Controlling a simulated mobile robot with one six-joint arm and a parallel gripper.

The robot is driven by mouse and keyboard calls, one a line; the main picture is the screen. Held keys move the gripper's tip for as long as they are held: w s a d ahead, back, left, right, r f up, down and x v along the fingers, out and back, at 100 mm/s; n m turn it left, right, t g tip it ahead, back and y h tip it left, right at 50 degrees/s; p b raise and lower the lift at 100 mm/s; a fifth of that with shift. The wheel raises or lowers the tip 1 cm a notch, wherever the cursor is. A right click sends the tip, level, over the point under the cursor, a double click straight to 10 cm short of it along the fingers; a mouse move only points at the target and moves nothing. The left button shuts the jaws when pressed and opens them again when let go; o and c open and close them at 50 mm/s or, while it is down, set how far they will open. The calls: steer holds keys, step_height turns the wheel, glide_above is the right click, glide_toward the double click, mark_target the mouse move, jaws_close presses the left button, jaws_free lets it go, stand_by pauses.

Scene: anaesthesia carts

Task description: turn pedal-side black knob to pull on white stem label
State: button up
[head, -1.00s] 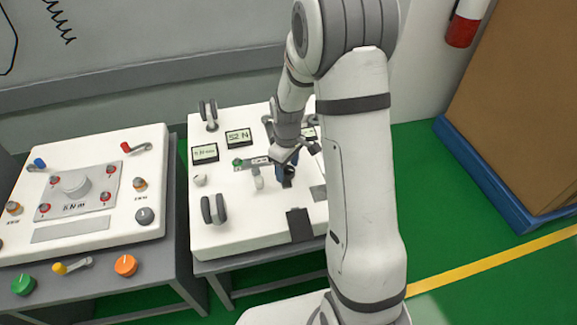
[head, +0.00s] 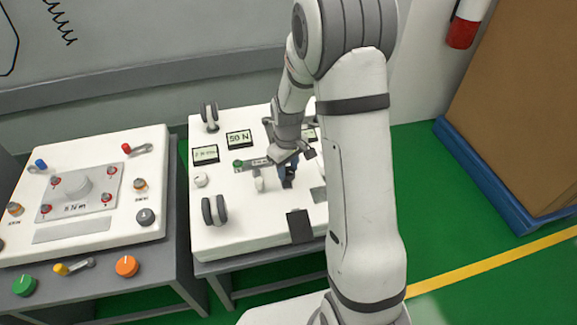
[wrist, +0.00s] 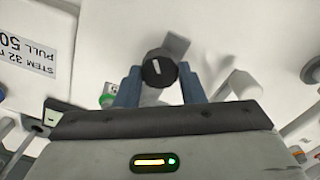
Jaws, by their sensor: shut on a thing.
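The black knob (wrist: 158,70) with a white pointer line is between the two blue fingers of my gripper (wrist: 158,85) in the wrist view. My gripper is shut on it. The pointer line runs nearly vertically in that view. A white label (wrist: 28,55) at the left edge shows upside down, partly cut off, with "STEM 32" and "PULL 50" readable. In the head view my gripper (head: 287,172) is low over the white panel (head: 250,210); the knob is mostly hidden there. A black pedal-like plate (head: 300,226) is at the panel's front edge.
A display reading "50 N" (head: 239,138) and a smaller-print one (head: 205,154) stand on the panel. A black double-disc part (head: 214,209) and a green knob (head: 238,163) are left of my gripper. A second cart (head: 90,232) with several knobs stands left.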

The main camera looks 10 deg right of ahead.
mark_target(288, 170)
steer(key=m, duration=0.3)
stand_by(0.4)
steer(key=o, duration=1)
step_height(288, 170, up, 8)
steer(key=shift+f+p, duration=0.1)
steer(key=shift+p, duration=0.85)
